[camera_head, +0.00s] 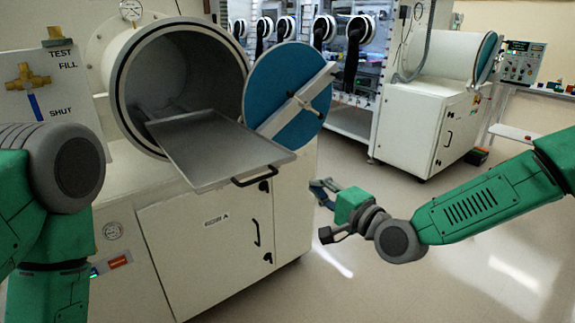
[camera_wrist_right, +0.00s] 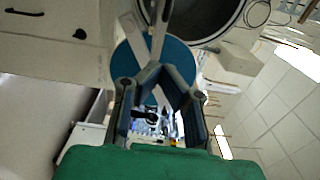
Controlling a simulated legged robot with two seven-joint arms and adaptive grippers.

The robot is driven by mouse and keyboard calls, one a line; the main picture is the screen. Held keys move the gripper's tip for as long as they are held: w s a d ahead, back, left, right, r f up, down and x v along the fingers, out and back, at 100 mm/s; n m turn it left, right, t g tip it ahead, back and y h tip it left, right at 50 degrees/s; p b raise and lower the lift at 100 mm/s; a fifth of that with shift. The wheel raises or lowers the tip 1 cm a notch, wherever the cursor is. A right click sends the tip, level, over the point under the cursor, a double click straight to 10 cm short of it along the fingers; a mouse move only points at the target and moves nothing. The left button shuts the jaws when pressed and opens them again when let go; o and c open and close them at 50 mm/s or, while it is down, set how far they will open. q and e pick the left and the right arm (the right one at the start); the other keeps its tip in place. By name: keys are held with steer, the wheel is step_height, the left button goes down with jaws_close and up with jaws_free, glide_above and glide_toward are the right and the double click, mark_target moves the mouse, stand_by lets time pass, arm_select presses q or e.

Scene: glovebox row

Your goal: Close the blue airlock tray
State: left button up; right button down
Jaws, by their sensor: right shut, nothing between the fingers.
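The grey metal airlock tray (camera_head: 215,150) is slid out of the round airlock chamber (camera_head: 190,75) and reaches past its rim. A black handle (camera_head: 263,176) is on its front edge. The round blue airlock door (camera_head: 275,85) stands open to the right of the opening, with a pale bar across it; it also shows in the right wrist view (camera_wrist_right: 178,58). My right gripper (camera_head: 318,188) is shut and empty, to the right of the tray handle and apart from it. Its fingers meet in front of the blue door in the wrist view (camera_wrist_right: 156,72). My left gripper is out of view.
The white cabinet (camera_head: 205,240) under the chamber has a door with a black handle. A valve panel (camera_head: 40,90) stands at the left. A second glovebox (camera_head: 425,120) stands at the back right. The floor (camera_head: 350,260) around my right gripper looks clear.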

mark_target(278, 165)
steer(key=x, duration=1)
steer(key=shift+w+a+f, duration=0.1)
steer(key=shift+a+f, duration=0.1)
steer(key=shift+a, duration=0.4)
steer(key=shift+w+p, duration=0.3)
steer(key=shift+w, duration=0.25)
steer(key=shift+a, duration=0.3)
